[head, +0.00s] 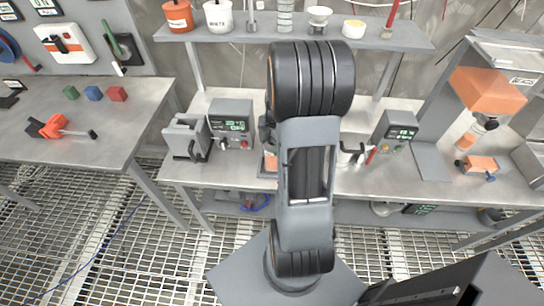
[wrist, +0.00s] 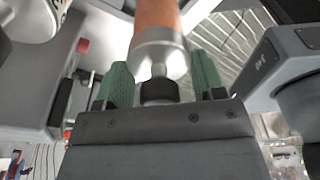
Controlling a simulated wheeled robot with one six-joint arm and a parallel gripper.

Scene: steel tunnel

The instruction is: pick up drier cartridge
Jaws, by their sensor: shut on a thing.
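The drier cartridge (wrist: 158,48) shows in the wrist view as an orange cylinder with a silver metal collar and a black end piece. My gripper (wrist: 163,76) has its two green fingers on either side of the collar and black end, shut on it. The orange body runs up out of the wrist picture, so its far end is hidden. In the head view my own arm hides the gripper. A small orange patch (head: 270,162) shows just left of the arm, but I cannot tell whether it is the cartridge.
The workbench (head: 430,192) carries a grey box with a green display (head: 231,124) left of my arm and another meter (head: 393,131) at right. An orange-topped stand (head: 487,92) is further right. A shelf (head: 400,40) with pots and jars runs behind. A left table (head: 60,150) holds coloured cubes.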

